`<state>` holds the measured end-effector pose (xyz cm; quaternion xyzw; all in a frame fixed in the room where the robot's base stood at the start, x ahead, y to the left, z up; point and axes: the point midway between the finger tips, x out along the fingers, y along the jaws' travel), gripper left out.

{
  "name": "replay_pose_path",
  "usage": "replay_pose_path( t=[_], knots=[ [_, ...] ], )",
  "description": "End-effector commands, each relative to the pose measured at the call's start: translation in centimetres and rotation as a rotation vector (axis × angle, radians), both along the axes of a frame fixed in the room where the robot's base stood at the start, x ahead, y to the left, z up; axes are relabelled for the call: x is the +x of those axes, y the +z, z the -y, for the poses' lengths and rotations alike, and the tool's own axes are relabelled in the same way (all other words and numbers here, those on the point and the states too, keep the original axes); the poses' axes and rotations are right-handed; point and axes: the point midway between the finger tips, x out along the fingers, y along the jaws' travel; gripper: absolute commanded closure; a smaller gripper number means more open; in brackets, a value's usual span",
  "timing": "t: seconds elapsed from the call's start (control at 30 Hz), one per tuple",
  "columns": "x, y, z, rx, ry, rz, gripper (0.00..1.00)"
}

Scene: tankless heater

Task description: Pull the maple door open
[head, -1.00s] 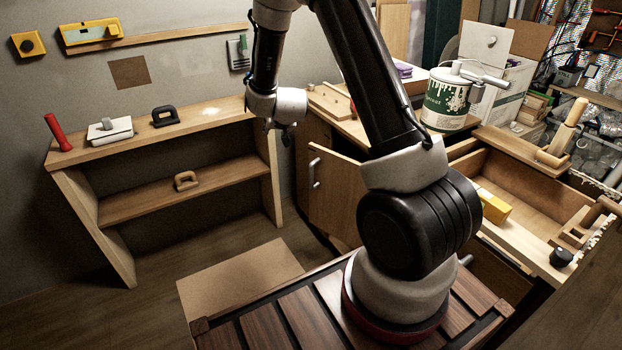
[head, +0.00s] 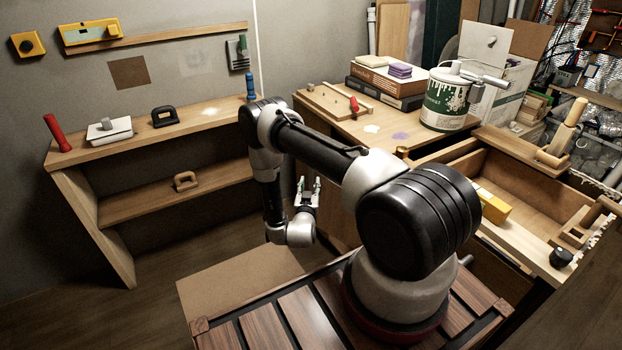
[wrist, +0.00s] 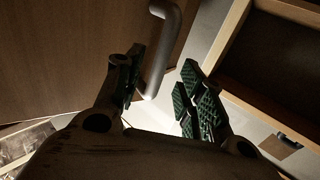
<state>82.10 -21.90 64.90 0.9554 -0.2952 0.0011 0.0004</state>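The maple door (wrist: 60,60) fills the left of the wrist view as a brown wooden panel. Its grey bar handle (wrist: 168,45) runs down between my two finger pads in the picture. My gripper (wrist: 162,85) is open, with one green pad on each side of the handle and a visible gap on the right. I cannot tell how deep the handle sits between the pads. In the head view my gripper (head: 309,187) points up at the cabinet front, and my arm hides most of the door and its handle.
The cabinet top (head: 375,135) holds books (head: 385,92) and a paint can (head: 447,100). An open drawer (head: 500,160) lies at right. A shelf unit (head: 117,230) stands at left. A cardboard sheet (head: 235,275) lies below my gripper.

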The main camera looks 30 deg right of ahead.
Motion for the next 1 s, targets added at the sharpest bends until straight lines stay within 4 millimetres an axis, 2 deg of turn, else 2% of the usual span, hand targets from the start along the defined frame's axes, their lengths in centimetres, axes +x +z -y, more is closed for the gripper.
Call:
replay_pose_path(
  t=[0.1, 0.3, 0.63, 0.67, 0.87, 1.0],
  knots=[
    [1.8, 0.0, 1.3, 0.001, -0.003, 0.002, 0.61],
    [3.9, 0.0, 2.7, 0.002, -0.001, 0.0, 0.61],
    [4.4, 0.0, 3.0, 0.001, 0.001, -0.002, 0.61],
    [4.4, 0.0, 3.0, 0.001, 0.001, -0.002, 0.63],
    [4.4, 0.0, 3.0, 0.001, 0.001, -0.002, 0.99],
    [4.4, 0.0, 3.0, 0.001, 0.001, -0.002, 1.0]
  ],
)
